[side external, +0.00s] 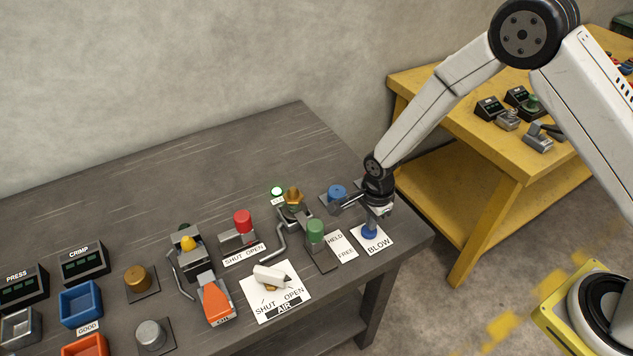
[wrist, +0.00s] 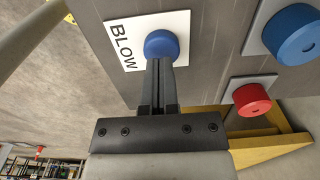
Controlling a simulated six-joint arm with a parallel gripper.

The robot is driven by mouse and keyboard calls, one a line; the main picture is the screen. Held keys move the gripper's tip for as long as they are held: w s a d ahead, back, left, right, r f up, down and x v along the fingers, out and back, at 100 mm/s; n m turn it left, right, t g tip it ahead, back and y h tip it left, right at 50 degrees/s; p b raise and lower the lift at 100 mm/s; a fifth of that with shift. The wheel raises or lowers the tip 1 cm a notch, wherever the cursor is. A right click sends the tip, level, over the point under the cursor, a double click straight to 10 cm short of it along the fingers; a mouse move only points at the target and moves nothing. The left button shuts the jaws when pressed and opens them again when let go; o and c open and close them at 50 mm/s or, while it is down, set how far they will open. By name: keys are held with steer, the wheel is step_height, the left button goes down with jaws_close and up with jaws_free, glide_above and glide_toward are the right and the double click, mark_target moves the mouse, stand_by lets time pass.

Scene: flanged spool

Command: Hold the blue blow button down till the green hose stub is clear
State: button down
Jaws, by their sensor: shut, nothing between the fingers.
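The blue blow button (side external: 369,234) stands on a white BLOW card at the right end of the dark table. My gripper (side external: 372,226) points down over it with its fingers shut and nothing between them. In the wrist view the shut fingertips (wrist: 160,62) meet the near edge of the blue button (wrist: 161,43). I cannot tell whether the button is pressed down. The green hose stub (side external: 316,230) appears to be the green-topped cylinder on a dark plate left of the HELD/FREE card (side external: 341,246). The wrist view does not show it.
A blue cylinder (side external: 337,191) stands just behind my gripper. A brass fitting with a bent lever (side external: 293,198), a red cylinder (side external: 243,221) and the white AIR lever (side external: 272,276) are further left. The table's right edge is close to the button.

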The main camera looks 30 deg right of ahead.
step_height(320, 180, up, 11)
steer(key=shift+w+r, duration=0.2)
stand_by(0.4)
steer(key=shift+s, duration=0.1)
stand_by(0.3)
steer(key=s+d+r+n+t, duration=0.1)
steer(key=s+d+r+n, duration=0.2)
steer(key=s+n, duration=0.4)
steer(key=s+d+r+n+t, duration=0.1)
steer(key=s+d+r+n, duration=0.2)
steer(key=s+d+n, duration=0.3)
steer(key=s+n, duration=0.1)
steer(key=n, duration=0.4)
steer(key=shift+d+r+t, duration=0.2)
steer(key=shift+d+t, duration=0.05)
steer(key=shift+t, duration=0.05)
